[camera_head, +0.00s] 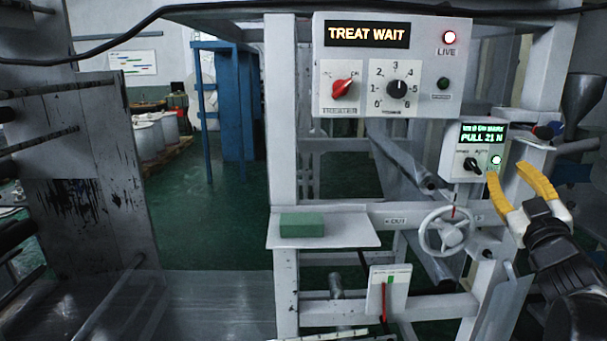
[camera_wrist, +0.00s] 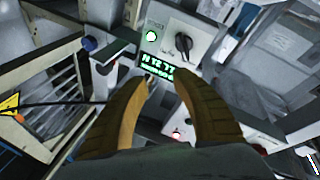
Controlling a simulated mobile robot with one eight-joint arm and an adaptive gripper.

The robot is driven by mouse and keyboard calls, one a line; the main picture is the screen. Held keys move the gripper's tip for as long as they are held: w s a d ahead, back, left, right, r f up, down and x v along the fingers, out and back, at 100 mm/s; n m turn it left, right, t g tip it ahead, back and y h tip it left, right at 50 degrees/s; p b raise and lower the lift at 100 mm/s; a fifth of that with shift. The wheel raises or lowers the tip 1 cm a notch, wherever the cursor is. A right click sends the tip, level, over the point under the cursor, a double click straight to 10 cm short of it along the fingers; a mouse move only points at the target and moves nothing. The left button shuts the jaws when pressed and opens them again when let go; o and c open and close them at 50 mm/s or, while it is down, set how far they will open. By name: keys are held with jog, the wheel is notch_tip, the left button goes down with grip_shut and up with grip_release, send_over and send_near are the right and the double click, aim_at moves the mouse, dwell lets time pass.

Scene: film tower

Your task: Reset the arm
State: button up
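My gripper (camera_head: 516,190) is at the right in the head view, in front of the small pull-display box. Its two yellow fingers are spread apart with nothing between them. In the wrist view the fingers (camera_wrist: 163,82) reach up towards the small control box (camera_wrist: 190,40), with a gap between the tips. My dark arm comes in from the lower right of the head view. I cannot tell whether a finger touches the box.
The control panel (camera_head: 435,80) reads "TREAT WAIT". The small box (camera_head: 466,165) reads "PULL 21 N". A handwheel (camera_head: 447,232) is left of and below my gripper. A green block (camera_head: 302,224) lies on a shelf (camera_head: 350,236). A lever plate (camera_head: 389,293) is below. Green floor (camera_head: 210,220) is open behind.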

jog(key=s+a+f+m+g+y+b, duration=0.1)
jog(key=s+a+f+g, duration=0.3)
jog(key=s+a+f, duration=0.3)
jog(key=s+a+f+m+g+y+b, duration=0.1)
jog(key=s+a+f+g, duration=0.4)
jog(key=f, duration=0.8)
jog(key=s+a+f+m+g+y, duration=0.1)
jog(key=s+a+f+g+y, duration=0.1)
jog(key=s+a+f+g, duration=0.3)
jog(key=s+a+f, duration=0.4)
jog(key=a, duration=0.2)
jog(key=shift+a+f+m+b, duration=0.35)
jog(key=shift+f+m+b, duration=0.05)
jog(key=shift+w, duration=0.1)
